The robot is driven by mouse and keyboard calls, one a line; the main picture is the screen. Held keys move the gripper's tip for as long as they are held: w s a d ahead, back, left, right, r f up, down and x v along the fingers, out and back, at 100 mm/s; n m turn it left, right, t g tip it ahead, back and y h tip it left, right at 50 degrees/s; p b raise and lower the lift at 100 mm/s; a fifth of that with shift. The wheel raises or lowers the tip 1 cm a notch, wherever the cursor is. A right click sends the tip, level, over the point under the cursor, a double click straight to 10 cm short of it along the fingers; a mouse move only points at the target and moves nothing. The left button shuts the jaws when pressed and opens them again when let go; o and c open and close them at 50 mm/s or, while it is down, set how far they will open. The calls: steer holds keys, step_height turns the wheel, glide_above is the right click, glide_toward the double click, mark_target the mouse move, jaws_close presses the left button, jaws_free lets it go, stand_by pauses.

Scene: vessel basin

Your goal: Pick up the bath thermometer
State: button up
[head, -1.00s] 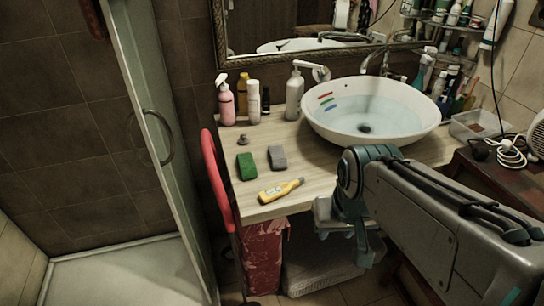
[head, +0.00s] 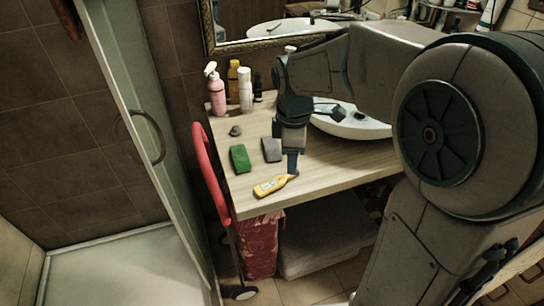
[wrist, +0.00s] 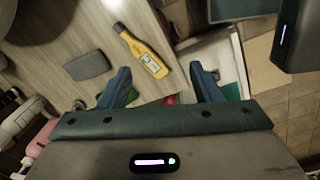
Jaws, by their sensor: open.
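The bath thermometer (head: 272,187) is yellow with a pale display and a grey tip. It lies flat near the front edge of the wooden counter. My gripper (head: 292,168) points down just above the counter, by the thermometer's tip end. In the wrist view the thermometer (wrist: 146,54) lies just ahead of my open, empty gripper (wrist: 162,80), nearer the left finger. Its narrow tip points away from me. I cannot tell whether a finger touches it.
A grey block (head: 271,150) and a green block (head: 240,158) lie close by. A grey stone (head: 235,131) and several bottles stand farther back. The basin (head: 350,124) is partly hidden behind my arm. A red folding handle (head: 212,180) rises at the counter's left edge.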

steer(key=w+a+f+n+g+p, duration=0.1)
steer(key=w+a+f+n, duration=0.1)
steer(key=w+a+n, duration=0.4)
steer(key=n, duration=0.1)
glide_above(271, 184)
steer(key=f, duration=0.8)
steer(key=shift+w, duration=0.35)
steer(key=shift+s+f+p, duration=0.15)
steer(key=shift+f+p, duration=0.2)
steer(key=shift+f, duration=1.05)
steer(key=shift+s+f+p, duration=0.15)
steer(key=shift+f+p, duration=0.15)
steer(key=shift+f, duration=1.05)
steer(key=c, duration=1.1)
